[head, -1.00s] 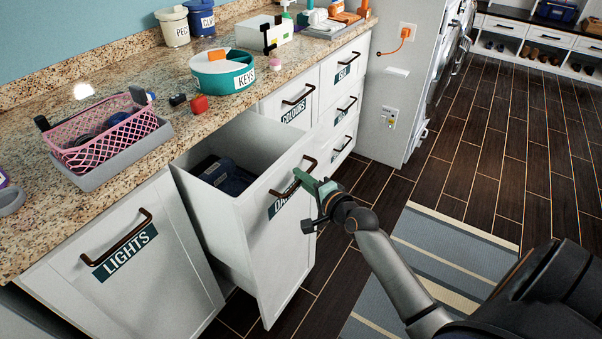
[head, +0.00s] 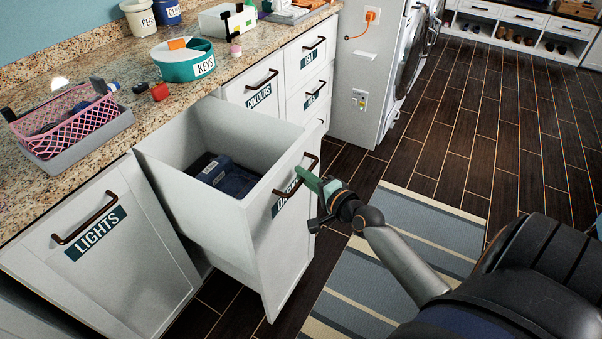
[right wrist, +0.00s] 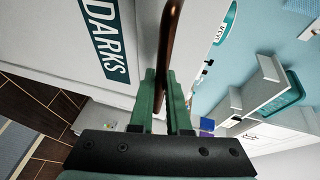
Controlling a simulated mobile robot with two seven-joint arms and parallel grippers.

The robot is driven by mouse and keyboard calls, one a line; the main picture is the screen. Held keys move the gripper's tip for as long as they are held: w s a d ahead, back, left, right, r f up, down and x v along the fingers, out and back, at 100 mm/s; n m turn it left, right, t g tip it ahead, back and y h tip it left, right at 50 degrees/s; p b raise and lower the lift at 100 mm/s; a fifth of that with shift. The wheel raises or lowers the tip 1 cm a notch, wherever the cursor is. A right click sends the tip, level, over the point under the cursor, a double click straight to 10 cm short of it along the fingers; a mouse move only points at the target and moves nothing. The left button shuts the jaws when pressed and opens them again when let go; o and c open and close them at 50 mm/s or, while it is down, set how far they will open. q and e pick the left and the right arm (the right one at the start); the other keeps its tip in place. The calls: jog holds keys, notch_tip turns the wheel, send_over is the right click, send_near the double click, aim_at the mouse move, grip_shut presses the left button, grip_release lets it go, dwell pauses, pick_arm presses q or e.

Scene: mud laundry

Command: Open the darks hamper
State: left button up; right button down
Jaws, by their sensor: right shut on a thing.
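The white darks hamper (head: 240,225) is a tall pull-out drawer. It stands well out from the cabinet front, with dark folded cloth (head: 225,176) inside. Its DARKS label (right wrist: 106,40) reads clearly in the right wrist view and is partly covered in the head view. My right gripper (head: 314,184) is at the front panel, shut on the bronze bar handle (head: 307,164). In the right wrist view the handle (right wrist: 171,45) runs between the green fingers (right wrist: 166,90). My left gripper is not in view.
The closed LIGHTS hamper (head: 105,255) is to the left and the COLOURS drawer (head: 255,90) to the right. A pink basket (head: 66,118) and teal KEYS tub (head: 188,63) sit on the granite counter. A striped rug (head: 400,245) covers floor to the right.

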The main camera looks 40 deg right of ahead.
dwell(0.3)
jog(key=c, duration=0.9)
grip_release()
jog(key=s, duration=0.4)
jog(key=s+r, duration=0.1)
jog(key=s, duration=0.3)
jog(key=s+r, duration=0.1)
jog(key=s, duration=0.3)
jog(key=shift+s+r, duration=0.15)
jog(key=shift+s, duration=0.05)
